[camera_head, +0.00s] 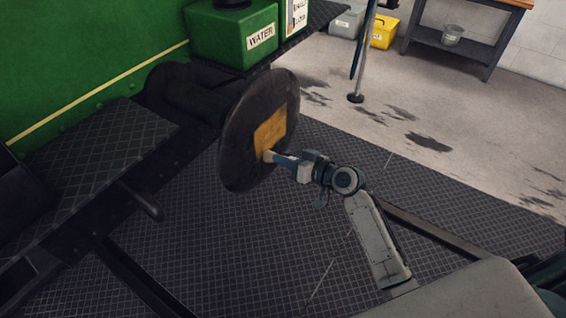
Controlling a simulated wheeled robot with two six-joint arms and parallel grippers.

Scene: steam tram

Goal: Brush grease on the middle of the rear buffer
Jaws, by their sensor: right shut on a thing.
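The rear buffer (236,150) is a dark round disc, seen at an angle, mounted on the green tram at the left. A yellow-orange patch (270,132) covers part of the middle of its face. My right gripper (296,166) is in front of the buffer, shut on a brush (283,159) with a blue handle. The pale tip of the brush is at the lower edge of the yellow patch and appears to touch the disc. The gripper's fingertips are small in the picture. My left gripper is not in view.
The green tram side (80,60) and a dark step (95,155) are at the left. A green box marked WATER (232,35) sits above the buffer. A post (362,60) stands behind on the stained floor. A workbench (465,25) and yellow box (383,31) are far back.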

